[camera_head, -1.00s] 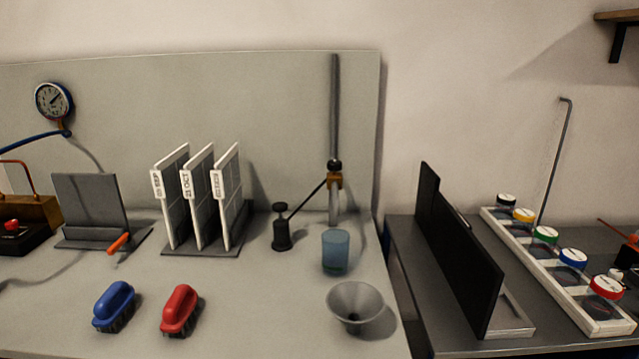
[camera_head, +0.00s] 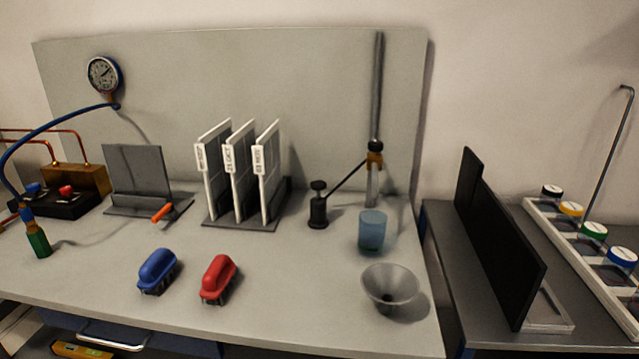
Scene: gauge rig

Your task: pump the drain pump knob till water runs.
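The drain pump (camera_head: 318,210) is a small black cylinder standing on the grey bench, right of the upright cards. Its round black knob (camera_head: 318,186) sits on top on a short stem. A thin dark tube runs from the pump up to a brass fitting (camera_head: 375,156) on a vertical grey pipe (camera_head: 377,90). A translucent blue cup (camera_head: 372,230) stands below the pipe, to the right of the pump. I see no running water. My gripper is not in view.
White cards (camera_head: 240,180) stand in a rack left of the pump. A blue brush (camera_head: 157,270), a red brush (camera_head: 219,278) and a grey funnel (camera_head: 390,285) are in front. A gauge (camera_head: 104,74) hangs at left. A black panel (camera_head: 495,235) stands at right.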

